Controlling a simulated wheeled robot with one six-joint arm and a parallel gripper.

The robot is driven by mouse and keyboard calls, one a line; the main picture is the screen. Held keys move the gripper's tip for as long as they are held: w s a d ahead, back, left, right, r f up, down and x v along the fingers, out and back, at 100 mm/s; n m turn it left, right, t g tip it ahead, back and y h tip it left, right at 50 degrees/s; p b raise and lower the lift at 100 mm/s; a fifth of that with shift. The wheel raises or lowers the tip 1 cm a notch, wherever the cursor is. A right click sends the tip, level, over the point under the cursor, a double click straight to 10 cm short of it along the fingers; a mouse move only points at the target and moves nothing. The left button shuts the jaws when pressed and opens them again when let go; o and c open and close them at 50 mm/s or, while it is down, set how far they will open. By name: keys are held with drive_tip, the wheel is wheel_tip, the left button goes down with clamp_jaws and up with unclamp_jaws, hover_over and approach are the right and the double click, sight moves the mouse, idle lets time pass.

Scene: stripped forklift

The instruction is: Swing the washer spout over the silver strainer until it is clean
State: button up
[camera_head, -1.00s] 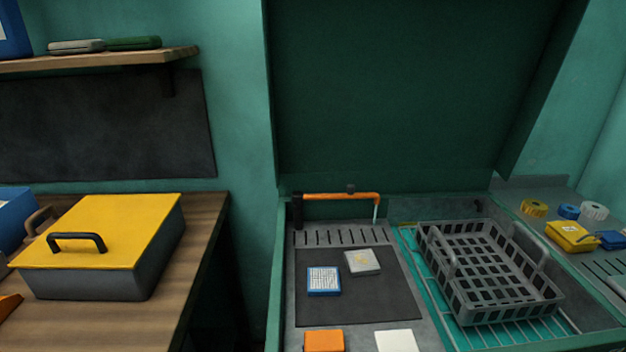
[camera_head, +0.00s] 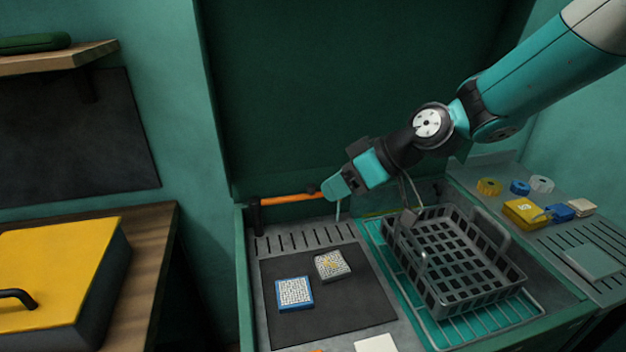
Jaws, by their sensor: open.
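The orange washer spout (camera_head: 290,199) reaches right from a dark post at the back left of the washer basin. A thin pale stream (camera_head: 338,208) drops near its right end, clear of the strainer. The silver strainer (camera_head: 332,265) is a small square piece with a yellowish patch, lying flat on the dark mat (camera_head: 350,302) in front of the spout. My gripper (camera_head: 338,189) comes from the upper right and is open at the spout's right end, hiding part of it. Whether the fingers touch the spout I cannot tell.
A blue-edged square piece (camera_head: 295,293) lies left of the strainer. A white piece (camera_head: 377,343) lies at the front. A grey basket (camera_head: 480,297) stands on a teal rack at right. The raised green lid (camera_head: 340,90) stands behind.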

sight(314, 186)
drive_tip(key=w+d+f+t+y+p, duration=0.2)
drive_tip(key=w+f+t, duration=0.2)
drive_tip(key=w+f, duration=0.7)
drive_tip(key=shift+n, duration=0.3)
drive_tip(key=w+a, duration=0.2)
drive_tip(key=w+a+p, duration=0.1)
drive_tip(key=a, duration=0.1)
drive_tip(key=w+a+f, duration=0.1)
drive_tip(key=w+a, duration=0.1)
drive_tip(key=shift+w+p, duration=0.35)
drive_tip(key=shift+p, duration=0.05)
